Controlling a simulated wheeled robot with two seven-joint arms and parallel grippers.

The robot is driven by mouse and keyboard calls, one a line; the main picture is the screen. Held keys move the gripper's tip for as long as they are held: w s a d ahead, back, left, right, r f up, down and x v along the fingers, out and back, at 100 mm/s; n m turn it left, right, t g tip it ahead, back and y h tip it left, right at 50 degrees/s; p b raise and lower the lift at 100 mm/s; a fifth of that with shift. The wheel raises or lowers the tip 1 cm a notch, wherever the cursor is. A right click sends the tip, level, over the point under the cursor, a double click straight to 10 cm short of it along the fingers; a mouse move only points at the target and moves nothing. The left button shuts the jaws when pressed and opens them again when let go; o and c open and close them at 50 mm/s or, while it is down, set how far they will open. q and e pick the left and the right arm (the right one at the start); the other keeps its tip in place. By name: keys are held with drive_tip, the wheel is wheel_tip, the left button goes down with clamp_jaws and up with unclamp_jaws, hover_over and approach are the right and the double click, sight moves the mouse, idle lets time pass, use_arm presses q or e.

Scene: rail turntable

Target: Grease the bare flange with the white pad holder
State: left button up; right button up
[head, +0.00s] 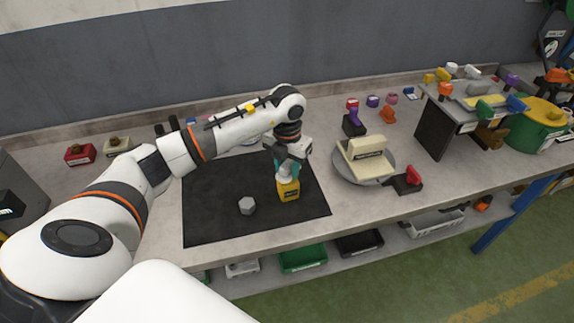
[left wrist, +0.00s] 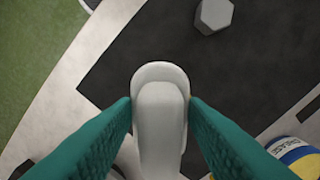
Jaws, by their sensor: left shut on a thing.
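The white pad holder (left wrist: 160,118) is between the teal fingers of my left gripper (left wrist: 160,108), which is shut on it. In the head view my left gripper (head: 290,160) is over the right part of the black mat (head: 210,190), close to a yellow container (head: 289,190). In the left wrist view a blue, yellow and white tin marked GREASE (left wrist: 296,156) is at the lower right. A cream rail-shaped block (head: 366,158) is on the round grey turntable (head: 345,174), right of the mat. I cannot tell which flange is bare. The pad's underside is hidden.
A grey hexagonal piece (head: 247,205) lies on the mat. A black block with a red handle (head: 406,180) stands right of the turntable. Several coloured holders are behind it. A raised shelf (head: 470,115) and a green-yellow drum (head: 540,122) are at the right.

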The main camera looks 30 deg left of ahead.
sight(287, 163)
use_arm(q)
drive_tip(key=shift+r+p, duration=2.25)
drive_tip(key=shift+r, duration=1.25)
